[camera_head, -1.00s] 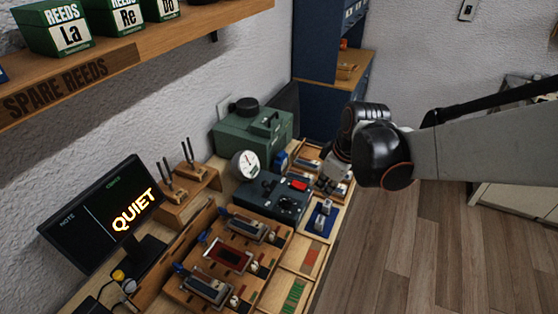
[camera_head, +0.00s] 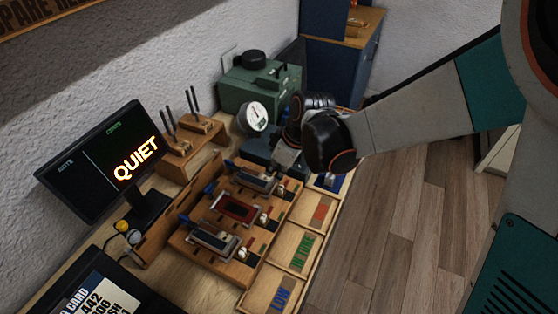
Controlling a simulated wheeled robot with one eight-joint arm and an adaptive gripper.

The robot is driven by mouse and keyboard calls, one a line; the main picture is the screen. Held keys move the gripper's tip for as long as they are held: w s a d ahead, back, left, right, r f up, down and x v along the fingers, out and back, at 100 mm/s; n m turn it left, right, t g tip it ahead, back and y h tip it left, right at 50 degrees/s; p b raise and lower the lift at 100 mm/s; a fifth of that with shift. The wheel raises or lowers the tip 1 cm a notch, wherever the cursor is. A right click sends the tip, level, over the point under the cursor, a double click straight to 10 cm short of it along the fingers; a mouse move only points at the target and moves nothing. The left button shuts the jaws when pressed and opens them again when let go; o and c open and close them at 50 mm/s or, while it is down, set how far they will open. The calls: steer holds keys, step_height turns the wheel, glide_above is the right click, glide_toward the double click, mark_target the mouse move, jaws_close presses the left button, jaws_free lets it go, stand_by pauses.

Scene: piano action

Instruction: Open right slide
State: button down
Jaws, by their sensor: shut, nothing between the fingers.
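A wooden bench fixture (camera_head: 187,238) on the worktop carries three slide-like units in a row. The far unit (camera_head: 254,181) has a silver-blue body, the middle unit (camera_head: 234,208) is dark red, and the near unit (camera_head: 212,239) is silver-grey. Each has a small pale knob-like part on its right side, such as the near one (camera_head: 242,254). I cannot tell which unit is the right slide. My gripper (camera_head: 281,166) is shut and empty, pointing down just beyond the far unit. My wrist hides part of the blue box behind, and contact cannot be made out.
A green case (camera_head: 262,86) and a round dial gauge (camera_head: 253,116) stand behind. A monitor (camera_head: 104,160) reading QUIET and tuning forks (camera_head: 190,118) are at left. Open floor (camera_head: 390,240) lies to the right.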

mark_target(283, 188)
steer(key=b+x, duration=0.1)
steer(key=x, duration=0.3)
steer(key=shift+b, duration=0.4)
steer(key=shift+d+r, duration=0.1)
steer(key=shift+s+d, duration=0.25)
steer(key=shift+d, duration=0.4)
steer(key=shift+s+d, duration=0.3)
steer(key=shift+d, duration=0.35)
steer(key=shift+s+d, duration=0.25)
steer(key=shift+d, duration=0.35)
